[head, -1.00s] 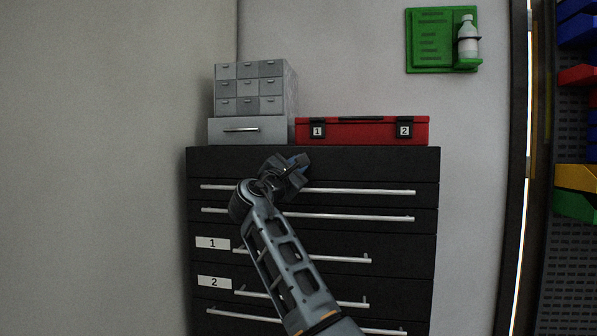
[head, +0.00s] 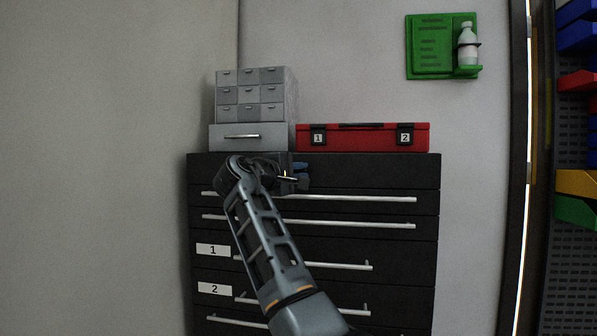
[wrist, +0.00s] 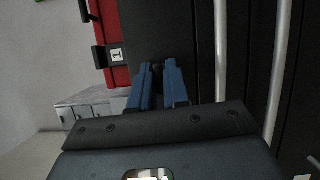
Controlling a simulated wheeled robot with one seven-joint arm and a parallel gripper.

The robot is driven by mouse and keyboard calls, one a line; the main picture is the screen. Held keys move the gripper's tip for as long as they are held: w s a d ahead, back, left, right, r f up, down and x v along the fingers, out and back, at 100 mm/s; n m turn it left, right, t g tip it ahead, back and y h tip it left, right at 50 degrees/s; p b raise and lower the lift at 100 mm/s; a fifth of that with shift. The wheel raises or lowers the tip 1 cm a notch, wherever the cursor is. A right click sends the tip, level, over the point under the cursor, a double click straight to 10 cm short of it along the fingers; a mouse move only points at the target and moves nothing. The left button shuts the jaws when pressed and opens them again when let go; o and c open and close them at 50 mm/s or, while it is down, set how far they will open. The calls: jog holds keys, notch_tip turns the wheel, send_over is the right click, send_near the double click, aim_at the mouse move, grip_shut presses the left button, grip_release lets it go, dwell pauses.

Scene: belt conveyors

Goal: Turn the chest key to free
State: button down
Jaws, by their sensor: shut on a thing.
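The black drawer chest (head: 340,171) stands against the wall, with long silver handles on its front. My gripper (head: 302,178) is at its top front panel, left of centre, below the red case. In the wrist view, its two blue fingers (wrist: 157,80) point at the black front and are closed on a small dark piece (wrist: 157,69), which looks like the chest key. The key is mostly hidden between the fingers, and its turn angle cannot be read. In the head view my gripper and arm hide the key.
A red case (head: 361,137) with latches labelled 1 and 2 and a grey drawer cabinet (head: 250,97) stand on the chest. A silver handle (wrist: 221,50) runs close beside the fingers. A green wall holder (head: 428,48) carries a bottle (head: 467,45).

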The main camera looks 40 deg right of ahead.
jog(key=shift+m, duration=0.3)
dwell(0.4)
jog(key=c, duration=1.2)
grip_release()
jog(key=v, duration=0.7)
jog(key=shift+a+b, duration=0.35)
jog(key=shift+b, duration=0.1)
jog(key=shift+s, duration=0.1)
